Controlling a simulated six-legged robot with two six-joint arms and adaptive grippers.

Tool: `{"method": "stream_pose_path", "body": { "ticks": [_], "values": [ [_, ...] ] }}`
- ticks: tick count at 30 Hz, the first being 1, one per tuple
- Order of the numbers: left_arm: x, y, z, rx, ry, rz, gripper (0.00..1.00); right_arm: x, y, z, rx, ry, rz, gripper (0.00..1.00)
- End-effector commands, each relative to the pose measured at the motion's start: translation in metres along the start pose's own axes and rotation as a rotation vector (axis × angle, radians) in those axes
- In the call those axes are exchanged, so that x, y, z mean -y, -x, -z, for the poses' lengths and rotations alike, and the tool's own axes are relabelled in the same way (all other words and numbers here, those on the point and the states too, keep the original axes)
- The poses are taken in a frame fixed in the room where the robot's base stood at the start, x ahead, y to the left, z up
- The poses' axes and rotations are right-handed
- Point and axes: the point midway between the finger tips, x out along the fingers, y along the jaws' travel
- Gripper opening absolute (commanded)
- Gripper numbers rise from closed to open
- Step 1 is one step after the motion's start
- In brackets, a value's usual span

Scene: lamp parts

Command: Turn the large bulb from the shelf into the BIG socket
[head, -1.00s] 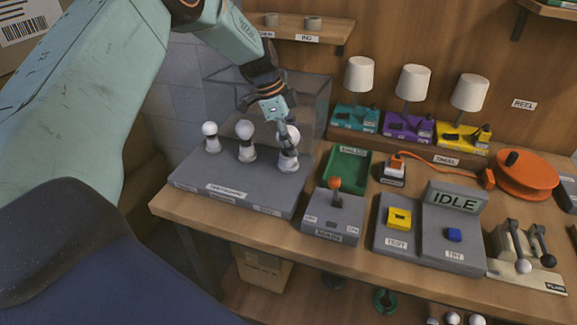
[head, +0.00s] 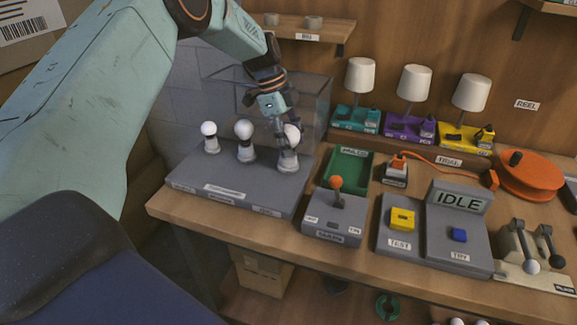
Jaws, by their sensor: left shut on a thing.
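A grey socket board (head: 240,193) stands at the left end of the bench, with three white bulbs upright in a row of sockets. My left gripper (head: 284,136) comes down from above at the right socket (head: 288,163). It is shut on the white bulb (head: 292,134) there, and its fingers hide part of the glass. The bulb sits upright at the socket; I cannot tell how deep its thread is. The other bulbs are the left one (head: 209,130) and the middle one (head: 243,129). The board's front labels are too small to read. My right gripper is out of view.
A clear glass-like box (head: 318,105) stands behind the board, below a wall shelf (head: 305,32). To the right are a lever box (head: 334,217), a green tray (head: 347,170), a console reading IDLE (head: 458,203), three lamps and an orange reel (head: 530,175).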

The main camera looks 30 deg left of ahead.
Motion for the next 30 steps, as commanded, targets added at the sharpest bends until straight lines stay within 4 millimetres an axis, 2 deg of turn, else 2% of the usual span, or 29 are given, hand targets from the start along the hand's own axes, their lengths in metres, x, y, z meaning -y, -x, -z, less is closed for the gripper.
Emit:
{"method": "stream_pose_path", "body": {
  "ticks": [1, 8, 9, 18, 27, 30],
  "values": [
    [0.0053, 0.0028, -0.0027, 0.008, -0.033, 0.009, 0.27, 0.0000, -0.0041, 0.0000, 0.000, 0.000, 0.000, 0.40],
    [0.0024, 0.0021, -0.0029, 0.012, -0.266, -0.081, 0.27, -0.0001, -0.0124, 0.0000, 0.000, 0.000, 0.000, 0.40],
    [0.0015, 0.0025, -0.0029, 0.010, -0.292, -0.092, 0.51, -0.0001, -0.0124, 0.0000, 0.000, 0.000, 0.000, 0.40],
    [-0.0004, 0.0025, -0.0013, 0.005, -0.282, -0.095, 0.76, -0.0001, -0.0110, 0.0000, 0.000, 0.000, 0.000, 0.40],
    [-0.0015, 0.0016, -0.0011, 0.003, -0.280, -0.099, 0.77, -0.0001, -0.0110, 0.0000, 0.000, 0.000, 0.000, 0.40],
    [-0.0005, 0.0067, -0.0008, 0.004, -0.280, -0.097, 0.77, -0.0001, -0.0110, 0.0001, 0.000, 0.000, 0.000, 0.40]
  ]
}}
